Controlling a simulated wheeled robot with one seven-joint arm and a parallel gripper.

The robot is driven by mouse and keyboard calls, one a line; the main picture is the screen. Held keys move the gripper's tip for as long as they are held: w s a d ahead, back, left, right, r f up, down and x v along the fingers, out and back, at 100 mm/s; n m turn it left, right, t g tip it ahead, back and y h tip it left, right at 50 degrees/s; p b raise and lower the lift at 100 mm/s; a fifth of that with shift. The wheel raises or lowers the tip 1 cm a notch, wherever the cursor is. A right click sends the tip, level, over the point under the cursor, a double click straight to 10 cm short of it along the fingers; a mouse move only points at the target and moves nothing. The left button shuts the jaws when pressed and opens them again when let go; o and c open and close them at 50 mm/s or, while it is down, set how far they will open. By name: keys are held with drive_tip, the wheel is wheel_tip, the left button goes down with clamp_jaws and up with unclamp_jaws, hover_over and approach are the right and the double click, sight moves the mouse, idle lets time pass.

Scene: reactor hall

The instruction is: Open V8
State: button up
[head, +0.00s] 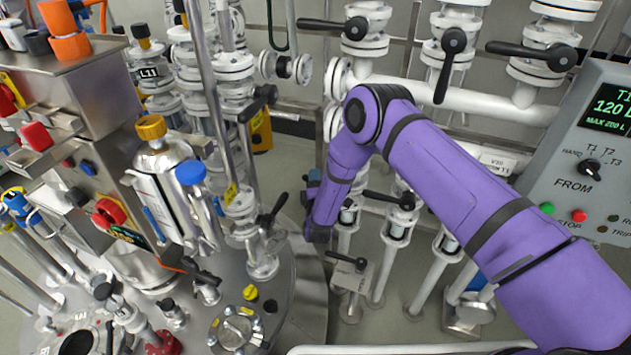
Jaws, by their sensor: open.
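I cannot read a V8 label on any valve in the head view, so I cannot tell which valve is V8. Several valves with black lever handles show: a top middle valve (356,27), a top centre-right valve (453,40) with its lever pointing down, and a top right valve (560,57). Lower ones are a valve behind my forearm (405,200) and a small valve with a tag (360,263). My gripper (309,188) is at the end of my purple arm, mostly hidden by the wrist. I see nothing held in it.
A steel vessel lid (285,300) with fittings and a black-levered valve (272,215) stands left of my wrist. A steel cabinet (90,75) is at left, a control panel (590,150) at right. A white pipe (450,97) runs behind my arm. A tag reads V10 (497,162).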

clamp_jaws()
drive_tip(key=shift+f, duration=0.15)
drive_tip(key=shift+f+n+g, duration=0.3)
drive_tip(key=shift+f+n, duration=0.3)
drive_tip(key=shift+n, duration=0.5)
drive_tip(key=s+d+f+n+g+h, duration=0.3)
drive_tip(key=d+f+n+g, duration=0.3)
drive_tip(key=n, duration=0.6)
drive_tip(key=shift+s+d+f+n, duration=0.15)
drive_tip(key=shift+d+f+n, duration=0.25)
drive_tip(key=shift+d+f, duration=0.85)
drive_tip(key=shift+d+r, duration=0.3)
